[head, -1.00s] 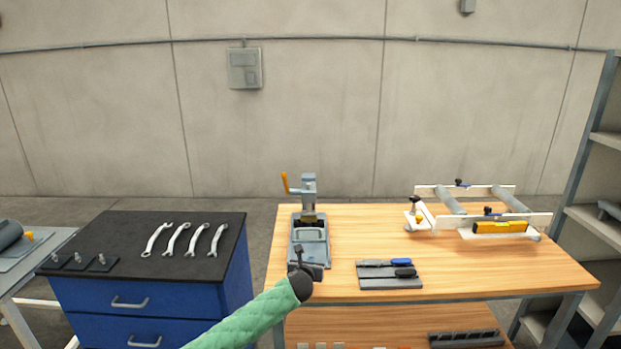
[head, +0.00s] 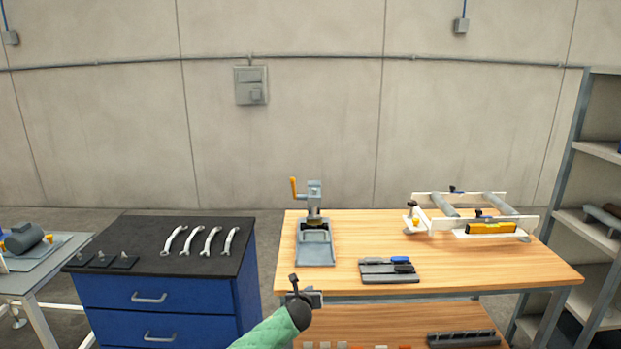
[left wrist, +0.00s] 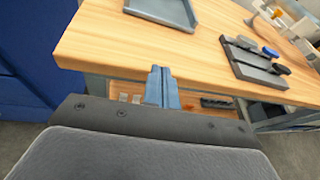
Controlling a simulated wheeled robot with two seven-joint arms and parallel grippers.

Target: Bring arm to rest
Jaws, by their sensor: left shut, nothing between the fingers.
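My left gripper (head: 296,283) is in front of the near edge of the wooden workbench (head: 350,245), coming in on its green-sleeved arm from the bottom of the head view. In the left wrist view its fingers (left wrist: 160,72) are together and empty, pointing towards the bench's front edge. Nothing is held. My right gripper is in neither view.
On the bench stand a lever press (head: 314,225), a grey tray with blue and black tools (head: 390,270) and a white roller frame (head: 470,225). A dark-topped blue cabinet (head: 160,290) with several wrenches is at left. Shelves (head: 590,180) stand at right.

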